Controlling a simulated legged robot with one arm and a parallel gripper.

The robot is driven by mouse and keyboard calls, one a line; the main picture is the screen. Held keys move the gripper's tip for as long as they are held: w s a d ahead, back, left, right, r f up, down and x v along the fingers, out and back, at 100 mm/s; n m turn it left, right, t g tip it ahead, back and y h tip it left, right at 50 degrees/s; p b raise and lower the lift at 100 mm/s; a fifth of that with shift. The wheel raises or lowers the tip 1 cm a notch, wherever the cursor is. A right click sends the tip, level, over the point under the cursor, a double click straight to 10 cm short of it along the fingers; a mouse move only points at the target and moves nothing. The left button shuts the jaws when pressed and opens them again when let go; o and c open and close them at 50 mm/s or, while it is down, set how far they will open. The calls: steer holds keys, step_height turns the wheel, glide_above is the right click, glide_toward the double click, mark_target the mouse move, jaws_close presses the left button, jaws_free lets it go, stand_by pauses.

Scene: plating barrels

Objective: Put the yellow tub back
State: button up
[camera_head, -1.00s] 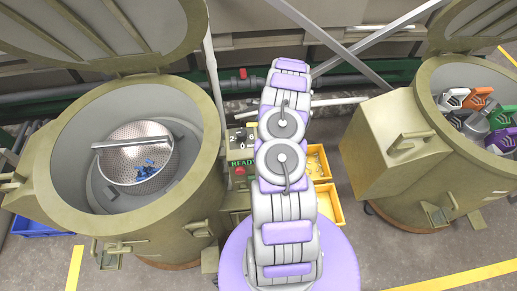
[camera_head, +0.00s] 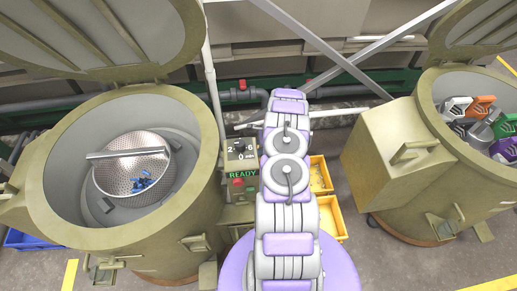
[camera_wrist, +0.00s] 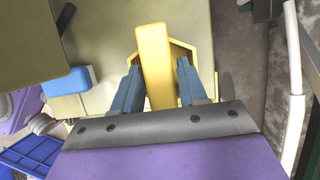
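In the wrist view a yellow tub (camera_wrist: 155,50) with a broad flat upper part stands between the two blue-grey fingers of my gripper (camera_wrist: 161,82). The fingers lie close along both its sides, and my gripper looks shut on it. Part of its body shows behind the right finger. What is under it is hidden. In the head view my gripper and this tub are hidden behind my arm. Two other yellow tubs show to the right of my arm, a rear one (camera_head: 322,172) and a front one (camera_head: 334,218).
A control box with a READY display (camera_head: 241,172) stands left of my arm. The open left barrel (camera_head: 40,170) holds a perforated basket (camera_head: 120,180) with blue pieces. The open right barrel (camera_head: 400,175) holds several coloured handled items. A blue crate (camera_wrist: 35,152) lies at lower left.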

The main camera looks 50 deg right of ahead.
steer(key=shift+o, duration=1.4)
steer(key=shift+a+r, duration=0.15)
steer(key=shift+a, duration=0.1)
steer(key=p+v, duration=0.3)
steer(key=v, duration=0.9)
steer(key=w+a+r+n+g+y, duration=0.1)
steer(key=w+a+r+n, duration=0.3)
steer(key=a+r, duration=0.8)
steer(key=w+a+r+n+g, duration=0.1)
steer(key=a+r+n, duration=0.6)
steer(key=a+r, duration=0.5)
steer(key=s+a+r+n+g+h, duration=0.1)
steer(key=s+a+r+n+g, duration=0.1)
steer(key=s+a+r+n, duration=0.7)
steer(key=s+a+r+n+h, duration=0.1)
steer(key=s+a+r+n, duration=0.2)
steer(key=s, duration=0.8)
steer(key=s+a+r+n+h, duration=0.2)
steer(key=s+a, duration=0.5)
steer(key=s, duration=0.5)
steer(key=shift+s+a+r+n+g+h, duration=0.3)
steer(key=shift+r+n+g, duration=0.1)
steer(key=shift+r+n, duration=0.1)
steer(key=shift+w, duration=0.1)
